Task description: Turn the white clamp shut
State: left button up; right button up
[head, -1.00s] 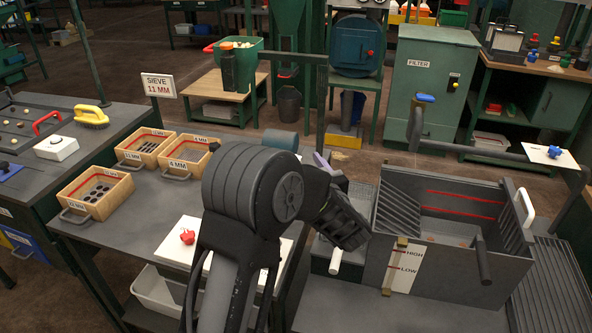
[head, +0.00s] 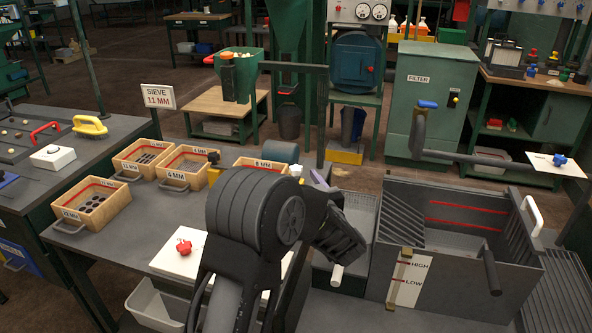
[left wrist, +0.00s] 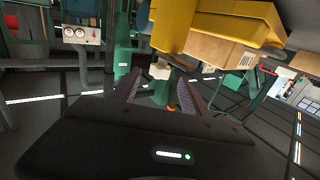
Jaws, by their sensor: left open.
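My left gripper shows in the head view with its dark hand in front of the grey bin and one purple finger (head: 320,180) pointing away; the arm hides much of it. In the left wrist view the two purple-dark fingers (left wrist: 160,92) stand apart with nothing between them. A small white block (left wrist: 160,70) shows just beyond the fingertips, apart from them. It may be the white clamp, but I cannot tell its turn or shape. In the head view a small white piece (head: 296,170) shows beside the finger. My right gripper is not in view.
A grey bin (head: 455,260) with HIGH and LOW marks stands at the right. Sieve boxes (head: 92,201) sit on the table at the left, with a red knob (head: 184,247) on a white plate. A green post and hopper (head: 238,75) stand behind.

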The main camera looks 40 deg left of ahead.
aim_at(298, 173)
pick_arm(q)
jog(key=x, duration=0.5)
jog(key=shift+w+a, duration=0.1)
jog(key=shift+a, duration=0.1)
grip_shut()
dwell(0.4)
